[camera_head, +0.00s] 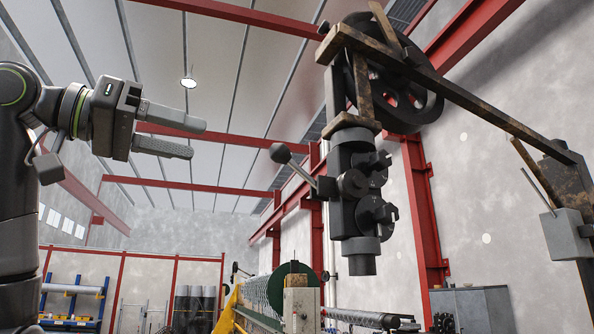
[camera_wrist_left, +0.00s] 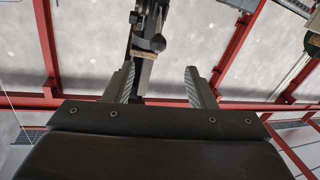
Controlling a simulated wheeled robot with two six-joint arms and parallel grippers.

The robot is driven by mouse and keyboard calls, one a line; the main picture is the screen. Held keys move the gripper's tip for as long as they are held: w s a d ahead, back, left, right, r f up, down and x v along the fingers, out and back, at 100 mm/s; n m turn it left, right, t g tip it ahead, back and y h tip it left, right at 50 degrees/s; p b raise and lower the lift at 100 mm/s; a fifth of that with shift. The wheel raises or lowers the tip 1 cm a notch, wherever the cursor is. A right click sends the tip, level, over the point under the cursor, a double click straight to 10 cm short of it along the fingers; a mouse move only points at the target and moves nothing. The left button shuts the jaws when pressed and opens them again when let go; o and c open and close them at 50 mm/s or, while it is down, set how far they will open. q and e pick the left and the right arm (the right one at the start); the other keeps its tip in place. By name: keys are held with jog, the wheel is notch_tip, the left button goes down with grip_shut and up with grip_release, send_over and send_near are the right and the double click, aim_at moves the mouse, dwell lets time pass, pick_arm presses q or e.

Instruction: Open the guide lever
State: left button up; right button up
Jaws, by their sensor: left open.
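The guide lever (camera_head: 298,170) is a thin rod with a dark ball knob at its upper left end. It sticks out to the left from a dark guide unit (camera_head: 349,205) hanging under a rusty arm. My left gripper (camera_head: 198,139) is open and empty, its fingers pointing right. In the picture it is left of and slightly above the knob, with a clear gap. In the left wrist view the open fingers (camera_wrist_left: 159,72) frame part of a dark and rusty structure (camera_wrist_left: 148,42) beyond them. I cannot pick out the lever there. My right gripper is not in view.
A rusty diagonal arm (camera_head: 470,96) and a dark wheel (camera_head: 400,95) are above the guide unit. A grey box (camera_head: 566,234) hangs at the right. Chain-link mesh (camera_head: 258,296) and a roller (camera_head: 368,318) are below. The space between gripper and knob looks free.

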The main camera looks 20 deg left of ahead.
aim_at(275, 159)
pick_arm(q)
jog(key=p+x, duration=0.3)
jog(key=x, duration=0.5)
jog(key=p+x, duration=0.4)
jog(key=x, duration=0.4)
jog(key=shift+d+r, duration=0.2)
jog(key=shift+d, duration=0.1)
jog(key=shift+w+d+f, duration=0.15)
jog(key=shift+w+d, duration=0.15)
jog(key=shift+w, duration=0.1)
grip_shut()
